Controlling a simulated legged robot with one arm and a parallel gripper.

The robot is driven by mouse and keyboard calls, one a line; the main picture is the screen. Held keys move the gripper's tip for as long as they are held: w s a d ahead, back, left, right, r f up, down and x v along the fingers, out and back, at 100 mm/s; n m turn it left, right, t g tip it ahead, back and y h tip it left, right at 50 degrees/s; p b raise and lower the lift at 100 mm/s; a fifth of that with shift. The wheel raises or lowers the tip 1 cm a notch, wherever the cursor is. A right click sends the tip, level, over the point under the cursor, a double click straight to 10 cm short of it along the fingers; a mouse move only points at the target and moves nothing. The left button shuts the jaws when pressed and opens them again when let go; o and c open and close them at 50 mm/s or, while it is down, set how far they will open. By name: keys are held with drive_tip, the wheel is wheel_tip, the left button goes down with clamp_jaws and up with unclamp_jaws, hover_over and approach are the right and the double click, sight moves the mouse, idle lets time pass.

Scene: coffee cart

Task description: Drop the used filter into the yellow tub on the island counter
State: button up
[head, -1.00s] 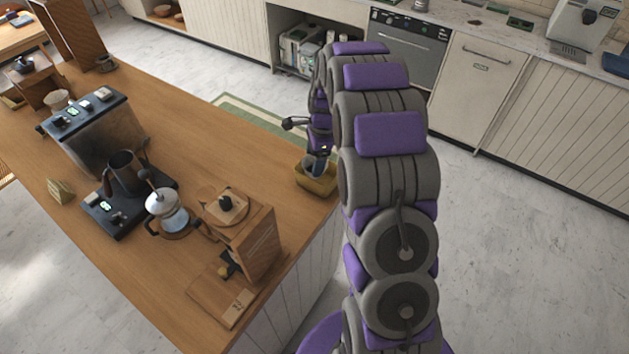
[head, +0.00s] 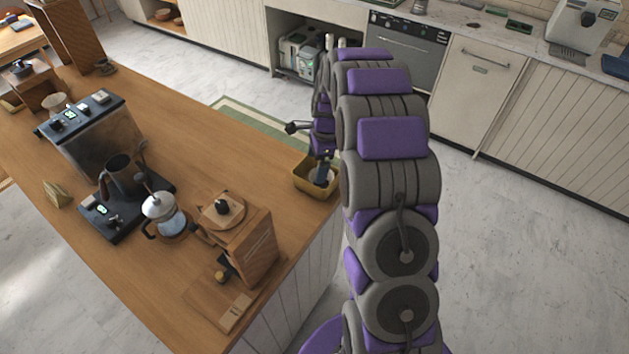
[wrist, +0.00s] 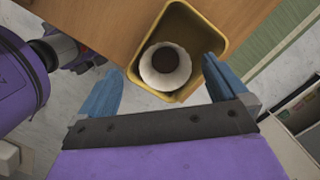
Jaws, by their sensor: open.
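The yellow tub (head: 303,181) stands at the right edge of the wooden island counter; it also shows in the wrist view (wrist: 215,42). The used filter, a white fluted paper cup with dark grounds in it, lies inside the tub in the wrist view (wrist: 160,80). In the head view the filter (head: 325,174) is partly hidden by my gripper. My gripper (wrist: 160,92) is open above the tub, its two blue fingers well apart on either side of the filter. I see no finger touching the filter.
On the counter stand a glass carafe (head: 165,214), a black kettle (head: 122,174), a wooden box grinder (head: 247,245) and a dark machine (head: 97,137). A green-edged rug (head: 240,118) and pale floor lie beyond the counter. Kitchen cabinets line the back.

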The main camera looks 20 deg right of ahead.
wheel_tip(320, 180, up, 17)
drive_tip(key=d+p, duration=0.2)
drive_tip(key=p, duration=0.1)
drive_tip(key=s+a+r+n, duration=0.1)
drive_tip(key=s+a+n, duration=0.3)
drive_tip(key=s, duration=0.3)
drive_tip(key=s+a+r+n+g+b, duration=0.1)
drive_tip(key=s+a+r+n, duration=0.15)
drive_tip(key=s, duration=0.35)
drive_tip(key=s+a+r+n, duration=0.1)
drive_tip(key=s+a+n, duration=0.3)
drive_tip(key=s, duration=0.3)
drive_tip(key=s+a+f+n, duration=0.1)
drive_tip(key=s+n, duration=0.4)
drive_tip(key=s, duration=0.5)
drive_tip(key=s+a+f+n+g+h, duration=0.1)
drive_tip(key=s+n, duration=0.4)
drive_tip(key=s, duration=0.5)
wheel_tip(320, 180, down, 2)
drive_tip(key=shift+a+f+h+b, duration=0.1)
drive_tip(key=shift+a+h+b, duration=0.2)
drive_tip(key=shift+a, duration=0.2)
drive_tip(key=shift+d, duration=0.1)
